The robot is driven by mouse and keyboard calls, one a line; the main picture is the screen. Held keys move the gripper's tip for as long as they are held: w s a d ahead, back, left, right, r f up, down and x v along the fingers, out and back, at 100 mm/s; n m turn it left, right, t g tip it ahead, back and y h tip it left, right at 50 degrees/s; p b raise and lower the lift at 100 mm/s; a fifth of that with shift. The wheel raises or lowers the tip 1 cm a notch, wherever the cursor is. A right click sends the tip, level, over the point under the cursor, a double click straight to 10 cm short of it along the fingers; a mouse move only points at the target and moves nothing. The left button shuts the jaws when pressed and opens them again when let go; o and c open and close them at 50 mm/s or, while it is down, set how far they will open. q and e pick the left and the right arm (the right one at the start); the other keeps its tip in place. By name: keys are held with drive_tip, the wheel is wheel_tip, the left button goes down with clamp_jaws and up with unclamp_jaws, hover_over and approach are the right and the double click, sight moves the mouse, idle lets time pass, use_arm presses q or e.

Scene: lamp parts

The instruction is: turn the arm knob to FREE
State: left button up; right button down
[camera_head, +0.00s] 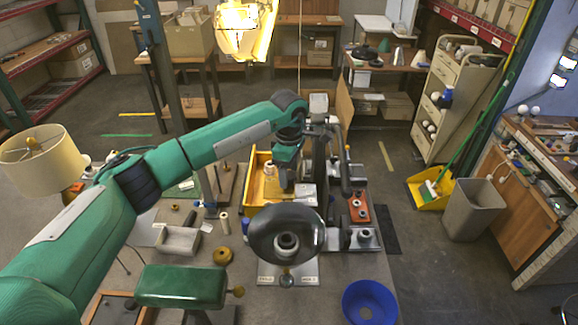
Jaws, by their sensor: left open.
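My green left arm reaches in from the left and bends down at its far end. My left gripper (287,182) is over the yellow tray, just behind a black round shade (262,238); it is open, and its fingertips are small and partly hidden. A dark upright stand (320,170) with a black arm (346,160) stands close to the right of the gripper. In front of the shade, a small round knob (286,279) shows over a pale plate (308,272) with two labels too small to read. I cannot tell which knob is the arm knob, or its setting. My right gripper is not in view.
The yellow tray (256,212) lies left of the stand. A blue bowl (369,304) is at the front right, a green shade (180,286) at the front left. A grey bin (473,210) stands on the floor.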

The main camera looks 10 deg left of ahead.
use_arm(q)
drive_tip(key=shift+f, duration=0.3)
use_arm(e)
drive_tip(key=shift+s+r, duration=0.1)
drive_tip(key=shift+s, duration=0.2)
